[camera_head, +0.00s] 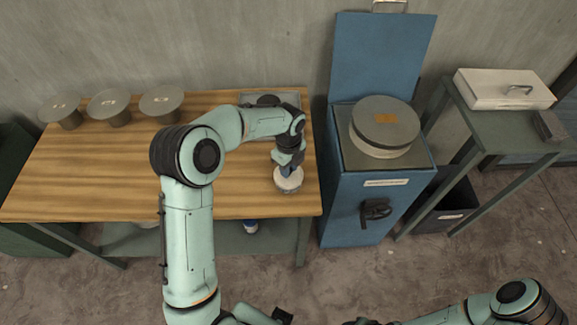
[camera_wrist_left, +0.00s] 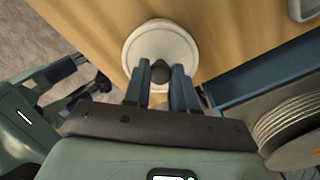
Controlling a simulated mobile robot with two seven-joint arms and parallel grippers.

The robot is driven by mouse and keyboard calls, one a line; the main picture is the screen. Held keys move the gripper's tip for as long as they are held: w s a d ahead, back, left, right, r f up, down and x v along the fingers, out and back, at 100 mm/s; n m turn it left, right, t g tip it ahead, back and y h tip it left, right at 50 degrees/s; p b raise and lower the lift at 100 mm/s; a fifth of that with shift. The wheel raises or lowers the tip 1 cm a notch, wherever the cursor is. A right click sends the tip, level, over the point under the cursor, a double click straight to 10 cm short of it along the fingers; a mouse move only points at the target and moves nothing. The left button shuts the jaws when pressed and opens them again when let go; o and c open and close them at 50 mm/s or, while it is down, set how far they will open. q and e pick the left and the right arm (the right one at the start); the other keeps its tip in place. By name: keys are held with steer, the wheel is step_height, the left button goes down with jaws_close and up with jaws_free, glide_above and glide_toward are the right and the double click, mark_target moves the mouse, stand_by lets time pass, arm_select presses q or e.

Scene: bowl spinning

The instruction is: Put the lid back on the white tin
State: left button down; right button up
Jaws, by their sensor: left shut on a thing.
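The white tin (camera_head: 288,184) stands near the front right corner of the wooden table. A round white lid (camera_wrist_left: 145,40) with a dark knob (camera_wrist_left: 161,70) shows in the left wrist view. My left gripper (camera_head: 287,164) reaches down at the tin from above. In the left wrist view my left gripper (camera_wrist_left: 162,80) has its blue fingers closed on either side of the knob. From these views I cannot tell whether the lid rests fully on the tin. My right arm enters at the lower right of the head view; its jaws do not show clearly.
Several grey round-topped objects (camera_head: 109,104) stand at the table's (camera_head: 100,160) back left. A grey tray (camera_head: 250,98) lies behind my left arm. A side table holds a white case (camera_head: 503,88).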

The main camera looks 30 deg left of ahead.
steer(key=shift+w, duration=0.1)
stand_by(0.3)
arm_select(q)
steer(key=shift+c, duration=1.8)
jaws_free()
arm_select(e)
steer(key=shift+r, duration=0.1)
arm_select(q)
steer(key=shift+r+p, duration=1.05)
steer(key=shift+r, duration=1.1)
steer(key=shift+r+p, duration=0.65)
steer(key=shift+r, duration=0.75)
arm_select(e)
steer(key=w+r, duration=0.4)
steer(key=shift+w+r+t, duration=0.15)
steer(key=shift+t, duration=0.15)
arm_select(q)
jaws_close()
